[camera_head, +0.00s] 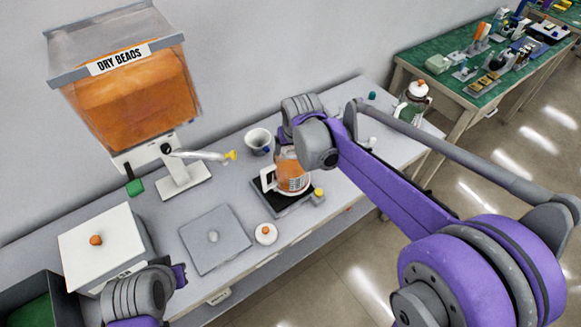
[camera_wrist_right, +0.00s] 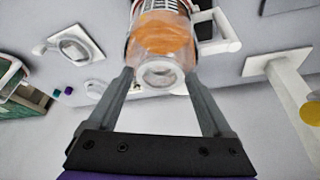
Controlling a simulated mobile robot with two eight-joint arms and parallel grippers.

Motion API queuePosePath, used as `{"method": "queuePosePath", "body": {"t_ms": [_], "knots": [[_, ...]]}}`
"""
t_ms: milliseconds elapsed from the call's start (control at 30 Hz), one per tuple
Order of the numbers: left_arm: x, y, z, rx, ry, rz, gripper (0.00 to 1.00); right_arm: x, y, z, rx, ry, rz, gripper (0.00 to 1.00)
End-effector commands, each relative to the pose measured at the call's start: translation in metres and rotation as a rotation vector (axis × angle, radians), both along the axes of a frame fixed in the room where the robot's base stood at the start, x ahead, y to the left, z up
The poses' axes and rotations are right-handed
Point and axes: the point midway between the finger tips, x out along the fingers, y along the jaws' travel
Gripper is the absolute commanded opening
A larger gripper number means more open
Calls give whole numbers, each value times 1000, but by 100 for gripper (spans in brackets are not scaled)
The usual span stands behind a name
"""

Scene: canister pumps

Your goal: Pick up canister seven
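A clear canister (camera_head: 291,178) filled with orange beads, with a white handle and a label too small to read, stands on the black scale (camera_head: 265,201). I cannot tell whether it is canister seven. My right gripper (camera_head: 287,144) is right over the canister and hides part of its top. In the right wrist view, my right gripper's two fingers (camera_wrist_right: 159,80) flank the canister's round glass end (camera_wrist_right: 160,75), very close on both sides; contact is not clear.
The dry beads hopper (camera_head: 130,95) stands at the back left, above a spout stand (camera_head: 183,178). A white cup (camera_head: 258,140) stands behind. Another canister (camera_head: 412,100) stands at the bench's right end.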

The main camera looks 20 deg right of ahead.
Motion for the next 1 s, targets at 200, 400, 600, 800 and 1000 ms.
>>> {"method": "queuePosePath", "body": {"t_ms": [200, 400, 600, 800, 1000], "knots": [[0, 0, 0, 0, 0, 0, 0, 0, 0, 0, 0, 0, 0, 42], [0, 0, 0, 0, 0, 0, 0, 0, 0, 0, 0, 0, 0, 6], [0, 0, 0, 0, 0, 0, 0, 0, 0, 0, 0, 0, 0, 0], [0, 0, 0, 0, 0, 0, 0, 0, 0, 1, 0, -1, 0, 0], [1, 0, 2, 0, -2, 0, 0, 0, 0, 21, 0, -1, 0, 0]]}}
